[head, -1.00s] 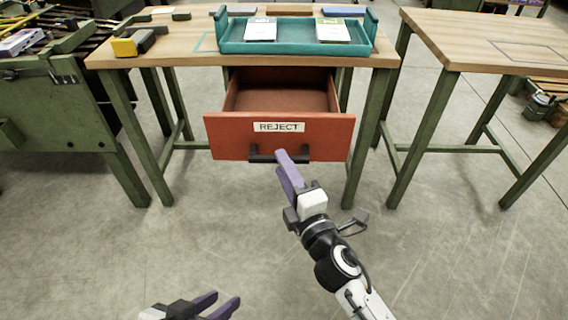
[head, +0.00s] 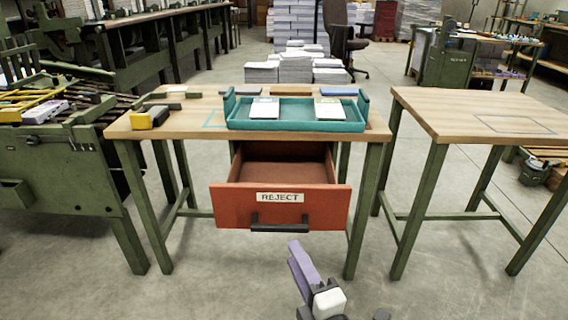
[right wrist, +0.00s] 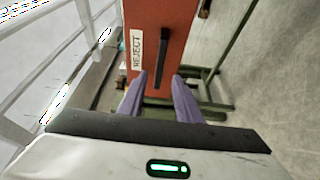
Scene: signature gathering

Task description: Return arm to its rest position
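My right gripper (head: 303,262) is at the bottom of the head view, below and in front of the drawer handle (head: 279,224). Its purple fingers are spread apart with nothing between them in the right wrist view (right wrist: 160,100). The black handle also shows in that view (right wrist: 163,55), beyond the fingertips. The orange-red REJECT drawer (head: 234,207) is pulled out under the table and looks empty inside. My left gripper is not in view.
A wooden table (head: 178,127) carries a teal tray (head: 296,125) with two white-topped stacks. A yellow-and-black object (head: 150,117) sits at its left. A second table (head: 470,105) stands right, a green machine (head: 60,170) left. Open floor lies in front.

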